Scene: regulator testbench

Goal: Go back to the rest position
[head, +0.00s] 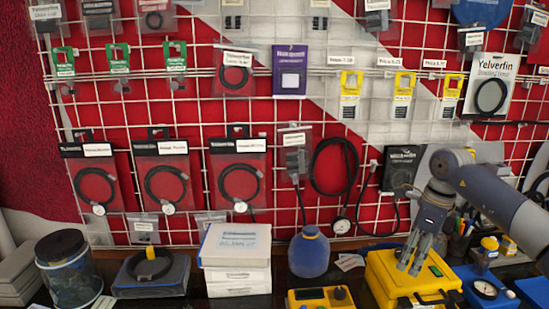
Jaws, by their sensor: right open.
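My right gripper (415,262) comes in from the right on my grey arm and points down. Its fingers are in front of or over the yellow case (385,282); I cannot tell whether they touch it. The fingers look slightly apart and I see nothing held between them. My left gripper does not show in the head view.
A wire rack (110,120) with hanging packets stands behind the bench. Along the bench are a dark jar (63,270), white boxes (235,246), a blue round bottle (309,254), a yellow device (320,298) and a blue gauge box (486,290). The bench is crowded.

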